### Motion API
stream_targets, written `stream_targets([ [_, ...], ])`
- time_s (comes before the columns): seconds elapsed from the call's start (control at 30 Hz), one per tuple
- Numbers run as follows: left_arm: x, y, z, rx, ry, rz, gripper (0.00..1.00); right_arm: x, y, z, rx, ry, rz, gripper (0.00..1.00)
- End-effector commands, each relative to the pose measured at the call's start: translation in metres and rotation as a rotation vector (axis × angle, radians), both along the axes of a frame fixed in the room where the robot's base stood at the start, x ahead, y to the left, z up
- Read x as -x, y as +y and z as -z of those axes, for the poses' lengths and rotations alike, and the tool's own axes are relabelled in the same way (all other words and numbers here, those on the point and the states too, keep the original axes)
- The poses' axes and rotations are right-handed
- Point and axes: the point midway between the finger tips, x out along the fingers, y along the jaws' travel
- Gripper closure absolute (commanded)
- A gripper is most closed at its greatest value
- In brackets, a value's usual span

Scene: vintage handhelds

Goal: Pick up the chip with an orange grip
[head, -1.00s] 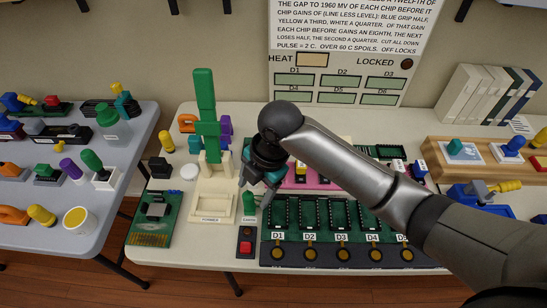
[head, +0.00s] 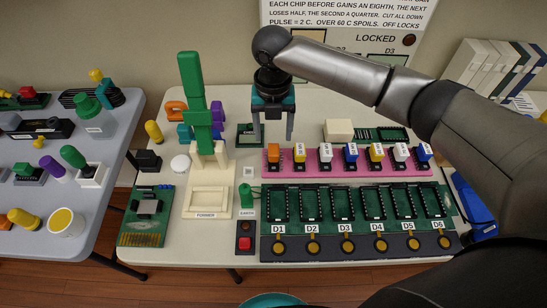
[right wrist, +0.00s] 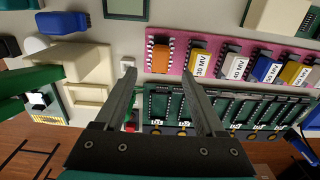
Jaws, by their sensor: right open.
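The chip with an orange grip (head: 273,154) stands at the left end of the pink strip (head: 340,172), first in a row of chips with coloured grips. My right gripper (head: 274,138) points down with its two fingers apart and empty, just above and behind the orange chip in the head view. In the right wrist view the orange grip (right wrist: 160,57) shows between the lines of the open fingertips (right wrist: 158,72), apart from them. My left gripper is not in view.
Yellow, white and blue gripped chips (head: 376,153) stand close to the right on the strip. A socket board (head: 357,202) labelled D1 to D6 lies in front. A tall green piece on the cream former (head: 208,202) rises at the left.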

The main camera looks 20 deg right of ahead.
Motion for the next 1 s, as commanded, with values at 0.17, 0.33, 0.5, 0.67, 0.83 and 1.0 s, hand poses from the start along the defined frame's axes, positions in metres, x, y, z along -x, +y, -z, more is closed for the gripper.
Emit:
stream_targets([
  [0.17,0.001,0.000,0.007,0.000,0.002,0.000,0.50,0.000,0.000,0.023,0.000,0.000,0.000,0.28],
  [0.33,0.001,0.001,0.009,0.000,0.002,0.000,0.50,0.000,0.000,0.030,-0.001,-0.001,-0.001,0.28],
  [0.5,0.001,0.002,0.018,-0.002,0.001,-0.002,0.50,0.001,0.000,0.053,-0.001,0.002,0.001,0.28],
  [0.67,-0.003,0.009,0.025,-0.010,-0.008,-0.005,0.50,0.001,-0.001,0.075,0.000,0.000,0.001,0.28],
  [0.83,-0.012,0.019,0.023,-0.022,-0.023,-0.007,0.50,0.001,-0.001,0.077,0.000,-0.002,-0.001,0.28],
  [1.0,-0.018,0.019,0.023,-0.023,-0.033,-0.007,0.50,0.001,-0.001,0.077,0.000,-0.002,0.000,0.39],
])
